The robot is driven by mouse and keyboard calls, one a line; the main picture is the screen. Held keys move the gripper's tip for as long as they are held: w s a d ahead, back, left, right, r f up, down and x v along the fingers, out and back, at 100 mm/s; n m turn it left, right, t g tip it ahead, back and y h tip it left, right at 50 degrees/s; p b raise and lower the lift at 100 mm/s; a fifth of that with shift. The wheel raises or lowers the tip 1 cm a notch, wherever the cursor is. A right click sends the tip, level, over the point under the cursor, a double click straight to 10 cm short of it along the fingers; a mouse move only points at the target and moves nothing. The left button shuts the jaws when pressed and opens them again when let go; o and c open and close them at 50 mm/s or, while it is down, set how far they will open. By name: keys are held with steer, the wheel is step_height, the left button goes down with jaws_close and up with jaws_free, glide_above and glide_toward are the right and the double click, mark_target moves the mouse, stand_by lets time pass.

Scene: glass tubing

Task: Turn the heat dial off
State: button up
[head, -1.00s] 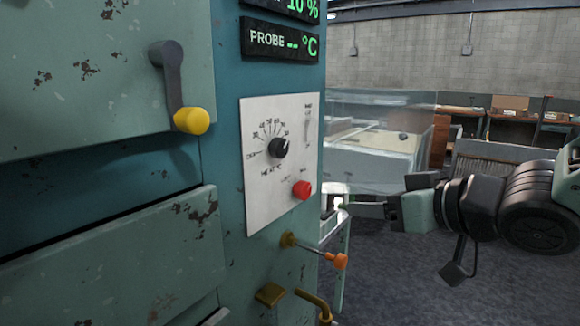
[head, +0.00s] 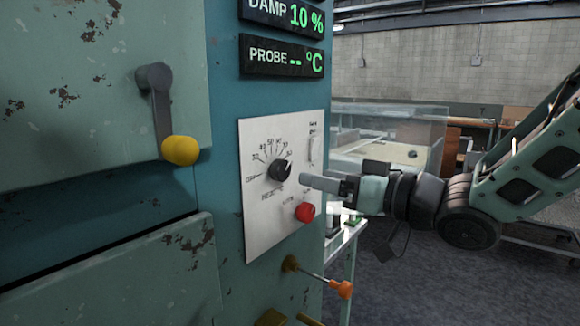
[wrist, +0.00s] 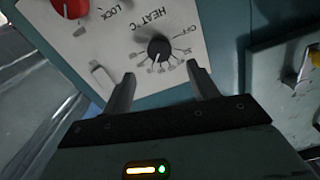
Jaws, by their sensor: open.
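The heat dial is a black knob (head: 279,170) with a pointer line, on a white control panel (head: 262,222) with a printed scale around it. In the head view its pointer aims up and right, toward the high end of the scale; OFF is at the left end. In the wrist view the dial (wrist: 159,48) appears upside down, beyond and between the fingertips. My gripper (head: 303,180) is open and empty in front of the panel, right of the dial and apart from it. In the wrist view the gripper's two fingers (wrist: 162,77) are spread to either side of the dial.
An orange-tipped rod (head: 341,289) sticks out below the panel. A yellow-knobbed lever (head: 181,150) is at left. Displays hang above. Open floor lies to the right.

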mark_target(285, 170)
steer(key=p+x, duration=0.1)
steer(key=x, duration=0.6)
steer(key=shift+w+a, duration=0.25)
steer(key=shift+a, duration=0.05)
steer(key=c, duration=1)
